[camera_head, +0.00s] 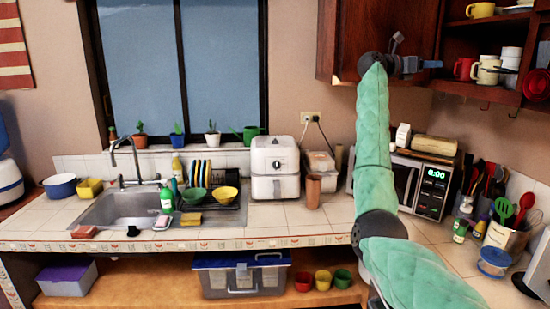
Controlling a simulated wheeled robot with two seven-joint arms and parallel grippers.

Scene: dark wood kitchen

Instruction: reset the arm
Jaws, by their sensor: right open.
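My right arm, in a green quilted sleeve, rises through the right half of the head view. Its gripper (420,59) is raised in front of the wooden wall cabinet, left of the open shelf. The gripper is small and partly seen from behind; it is open, and I see nothing held in it. The arm hides part of the microwave (434,181) and the counter edge. My left gripper is not in view.
The open cabinet shelf holds mugs (487,72) close to the right of my gripper. A utensil holder (503,236) stands on the right counter. A white air fryer (275,167), dish rack (229,212) and sink (122,207) are at left. Some counter (300,215) is bare.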

